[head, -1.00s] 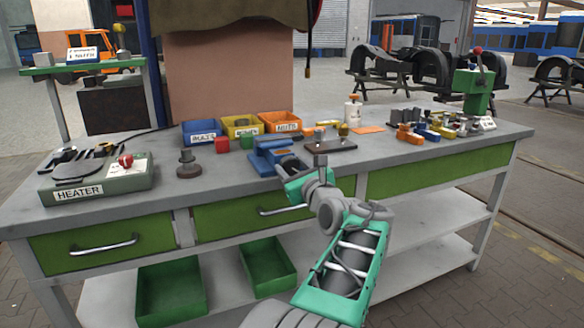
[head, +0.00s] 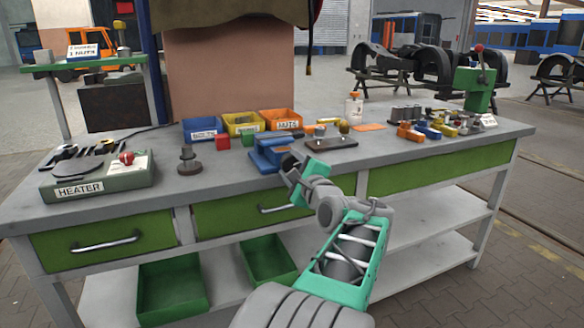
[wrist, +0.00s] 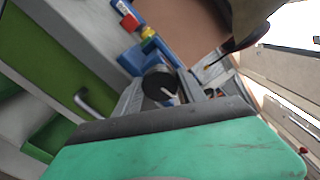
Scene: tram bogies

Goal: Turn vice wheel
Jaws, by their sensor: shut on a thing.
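The blue vice (head: 268,153) stands at the front edge of the workbench in the head view. It also shows in the wrist view (wrist: 133,58), beyond my fingers. A dark round vice wheel (wrist: 158,84) sits between my fingers in the wrist view, with a pale streak on its face. My gripper (head: 289,165) is at the front right side of the vice, shut on the wheel. It also shows in the wrist view (wrist: 163,92). In the head view my gripper hides the wheel.
Blue, yellow and orange bins (head: 281,121) stand behind the vice, with a red block (head: 222,143) nearby. A dark plate (head: 331,142) with small parts lies to the right. The heater (head: 97,178) is at far left. Green drawers (head: 255,211) lie below the bench edge.

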